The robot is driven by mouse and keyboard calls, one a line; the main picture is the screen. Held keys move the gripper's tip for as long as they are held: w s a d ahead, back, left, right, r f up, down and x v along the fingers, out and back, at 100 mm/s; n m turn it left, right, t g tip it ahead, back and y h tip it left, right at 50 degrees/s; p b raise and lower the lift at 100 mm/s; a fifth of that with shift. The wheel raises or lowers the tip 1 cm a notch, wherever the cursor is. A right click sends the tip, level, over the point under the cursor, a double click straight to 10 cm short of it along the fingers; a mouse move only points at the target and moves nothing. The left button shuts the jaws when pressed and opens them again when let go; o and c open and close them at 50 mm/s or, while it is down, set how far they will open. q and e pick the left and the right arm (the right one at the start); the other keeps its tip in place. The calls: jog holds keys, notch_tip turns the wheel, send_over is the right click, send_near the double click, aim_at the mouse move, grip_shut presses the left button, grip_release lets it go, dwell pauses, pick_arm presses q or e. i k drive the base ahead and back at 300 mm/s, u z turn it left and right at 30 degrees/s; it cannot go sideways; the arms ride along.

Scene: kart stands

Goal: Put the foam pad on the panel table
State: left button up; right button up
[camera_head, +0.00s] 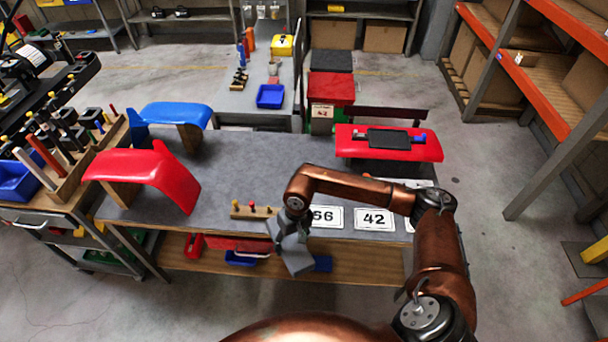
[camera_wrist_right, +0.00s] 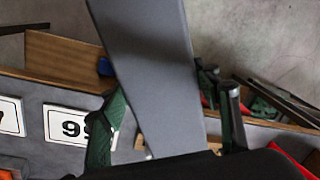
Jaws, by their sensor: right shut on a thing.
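The foam pad is a flat grey slab (camera_head: 298,262), tilted, in the grip of my right gripper (camera_head: 287,238). In the head view it shows at the front edge of the panel table (camera_head: 265,160), against the lower wooden shelf. In the right wrist view the pad (camera_wrist_right: 152,75) reaches up between the two fingers (camera_wrist_right: 170,125), which are shut on it. The panel table has a grey top bearing a blue curved panel (camera_head: 178,115) and red panels. I cannot tell whether the pad touches the table. My left gripper is not in view.
A red curved panel (camera_head: 150,175) stands at the table's left and a flat red panel (camera_head: 388,145) at its right. Number cards (camera_head: 374,219) and a small wooden block with pegs (camera_head: 250,210) lie near the front edge. The middle of the top is clear.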

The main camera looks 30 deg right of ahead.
aim_at(260, 180)
jog(key=i, duration=1.65)
jog(key=z, duration=0.05)
